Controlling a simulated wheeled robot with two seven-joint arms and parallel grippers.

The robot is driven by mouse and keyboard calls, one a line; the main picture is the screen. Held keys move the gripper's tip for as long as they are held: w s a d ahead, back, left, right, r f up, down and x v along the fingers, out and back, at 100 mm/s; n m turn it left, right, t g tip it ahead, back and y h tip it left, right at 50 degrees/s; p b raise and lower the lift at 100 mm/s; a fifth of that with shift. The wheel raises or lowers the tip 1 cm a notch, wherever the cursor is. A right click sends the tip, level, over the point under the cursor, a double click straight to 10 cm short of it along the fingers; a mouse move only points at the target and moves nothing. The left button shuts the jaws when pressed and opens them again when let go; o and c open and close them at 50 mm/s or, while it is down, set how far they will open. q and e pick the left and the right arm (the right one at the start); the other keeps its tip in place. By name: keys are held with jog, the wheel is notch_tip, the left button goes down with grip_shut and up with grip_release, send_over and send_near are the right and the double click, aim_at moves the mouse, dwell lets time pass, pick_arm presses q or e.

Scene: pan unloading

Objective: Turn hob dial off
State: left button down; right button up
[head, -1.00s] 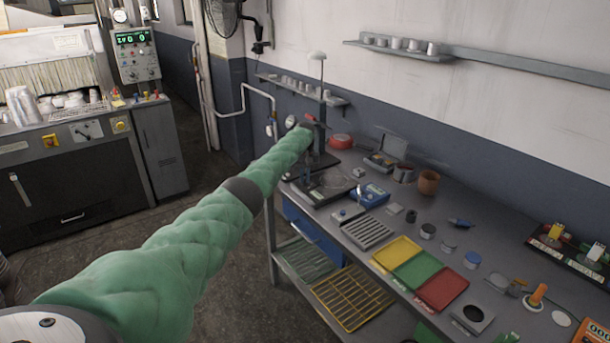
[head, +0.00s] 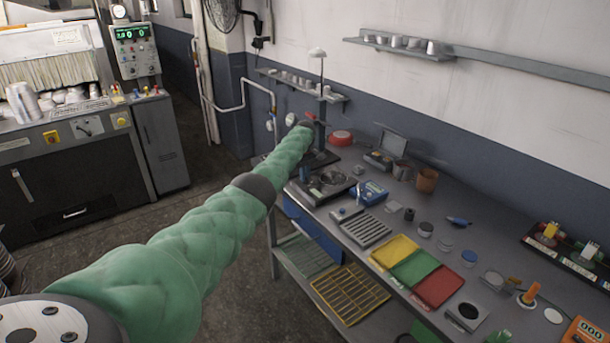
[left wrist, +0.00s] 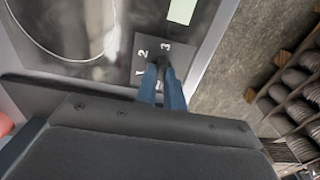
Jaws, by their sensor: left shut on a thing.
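The hob (head: 322,193) is a dark flat plate near the far left end of the workbench in the head view. In the left wrist view its dark top (left wrist: 110,68) shows a pale ring outline and a grey dial panel (left wrist: 180,52) marked 1, 2 and 3. My left gripper (left wrist: 160,70) has blue fingers close together at this panel, shut on the dial. The dial is mostly hidden between the fingertips, so its setting cannot be read. My right gripper is not in view.
The workbench (head: 395,215) also holds yellow (head: 394,251), green (head: 414,268) and red (head: 438,287) trays, a blue device (head: 369,193) and a brown pot (head: 427,180). Rows of grey round items (left wrist: 290,90) stand beyond the hob's edge in the left wrist view.

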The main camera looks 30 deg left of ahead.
pick_arm(q)
jog(key=shift+r, duration=0.15)
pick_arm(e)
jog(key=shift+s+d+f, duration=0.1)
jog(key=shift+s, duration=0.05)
pick_arm(q)
jog(key=c, duration=1.5)
grip_release()
